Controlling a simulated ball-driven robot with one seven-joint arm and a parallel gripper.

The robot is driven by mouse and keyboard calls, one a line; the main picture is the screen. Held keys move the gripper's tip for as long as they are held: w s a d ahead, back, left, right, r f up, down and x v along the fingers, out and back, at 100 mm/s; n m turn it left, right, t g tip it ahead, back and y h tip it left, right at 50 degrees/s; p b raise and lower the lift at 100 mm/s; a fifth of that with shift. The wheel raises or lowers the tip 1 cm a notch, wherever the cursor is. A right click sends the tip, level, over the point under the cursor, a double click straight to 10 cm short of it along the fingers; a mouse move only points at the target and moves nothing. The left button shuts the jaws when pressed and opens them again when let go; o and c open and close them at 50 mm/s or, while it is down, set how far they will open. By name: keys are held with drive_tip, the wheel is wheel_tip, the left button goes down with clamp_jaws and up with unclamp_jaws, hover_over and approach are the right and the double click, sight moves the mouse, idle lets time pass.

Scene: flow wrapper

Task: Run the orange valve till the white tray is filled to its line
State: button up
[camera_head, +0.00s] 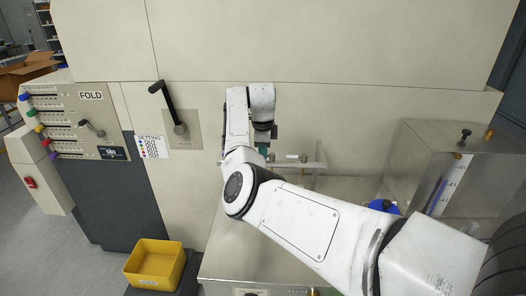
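My white arm crosses the view from the lower right, and my gripper (263,142) points down in front of the machine's beige wall. Its fingers are small and partly hidden by the wrist, so I cannot tell whether they are open. A small teal part shows just below it, and I cannot tell whether it is touched. A rail with small fittings (303,158) is just to the right of the gripper. I cannot make out an orange valve or a white tray with its line; my arm covers part of the bench.
A black crank handle (166,103) juts out left of my arm. A yellow bin (137,268) is low at left, below the fold panel (92,128).

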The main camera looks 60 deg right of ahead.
drive_tip(key=o, duration=0.4)
drive_tip(key=shift+c, duration=0.2)
wheel_tip(320, 180, up, 10)
drive_tip(key=a+b, duration=0.2)
drive_tip(key=shift+s+r, duration=0.25)
drive_tip(key=shift+s, duration=0.15)
drive_tip(key=s+a+f+n+h, duration=0.1)
drive_tip(key=s+a+f+n, duration=0.2)
drive_tip(key=a+f+n, duration=0.75)
drive_tip(key=s+a+f+n+h, duration=0.1)
drive_tip(key=s+a+f+n, duration=0.5)
drive_tip(key=f, duration=0.8)
drive_tip(key=s+a+f+n+y, duration=0.1)
drive_tip(key=s+a+n, duration=0.3)
drive_tip(key=a, duration=0.4)
drive_tip(key=s+a+f+n+y, duration=0.1)
drive_tip(key=s+a+f+n, duration=0.3)
drive_tip(key=s+a+n, duration=0.1)
drive_tip(key=s+a+f+n+y, duration=0.1)
drive_tip(key=s+a+n, duration=0.4)
drive_tip(key=a, duration=0.5)
drive_tip(key=shift+s+a+f+y, duration=0.3)
drive_tip(key=shift+s+f+y, duration=0.15)
drive_tip(key=shift+f, duration=0.45)
